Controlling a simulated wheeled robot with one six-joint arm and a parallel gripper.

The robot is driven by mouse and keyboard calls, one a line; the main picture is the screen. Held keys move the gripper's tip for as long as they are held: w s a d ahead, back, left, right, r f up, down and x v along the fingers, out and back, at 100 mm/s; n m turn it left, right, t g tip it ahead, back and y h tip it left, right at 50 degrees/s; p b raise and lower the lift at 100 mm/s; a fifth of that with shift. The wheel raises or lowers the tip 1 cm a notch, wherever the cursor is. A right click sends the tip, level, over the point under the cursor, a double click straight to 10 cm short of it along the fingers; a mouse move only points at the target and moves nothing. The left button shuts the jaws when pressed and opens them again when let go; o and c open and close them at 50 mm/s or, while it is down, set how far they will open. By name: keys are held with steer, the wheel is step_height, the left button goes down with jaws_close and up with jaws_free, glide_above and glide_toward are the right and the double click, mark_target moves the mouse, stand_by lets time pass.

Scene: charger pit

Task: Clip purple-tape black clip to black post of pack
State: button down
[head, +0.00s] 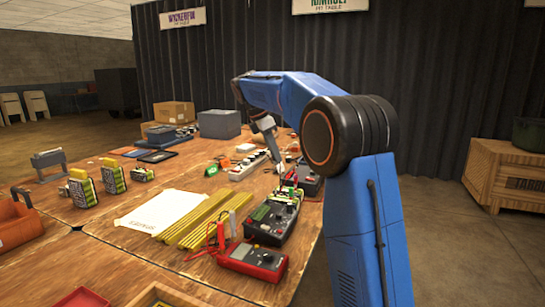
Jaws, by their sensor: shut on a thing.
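My gripper (279,166) reaches down from the blue arm over the charger area at the table's right side. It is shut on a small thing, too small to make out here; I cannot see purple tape. Just below and in front of it, a pack (283,197) with a yellow-green side lies by a black charger (270,223). Thin red and dark leads show near the gripper tip and the pack. The pack's black post is too small to tell, and I cannot tell whether the held thing touches the pack.
Another dark charger (309,184) stands close to the right of the gripper. A red multimeter (253,260) lies in front. Yellow bars (200,222), a white sheet (160,212), a white power strip (247,169) and several upright packs (83,192) lie leftward. A grey box (220,123) stands behind.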

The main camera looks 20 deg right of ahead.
steer(key=w+d+f+m+g+y, duration=0.1)
steer(key=w+d+f+m+g, duration=0.2)
steer(key=m, duration=0.5)
steer(key=shift+w+d+f+m, duration=0.3)
steer(key=shift+w+d, duration=0.6)
steer(key=shift+w, duration=0.15)
steer(key=shift+f, duration=0.2)
steer(key=shift+f, duration=3.3)
steer(key=shift+f, duration=0.25)
stand_by(0.3)
steer(key=c, duration=1.7)
jaws_free()
steer(key=shift+o, duration=1.1)
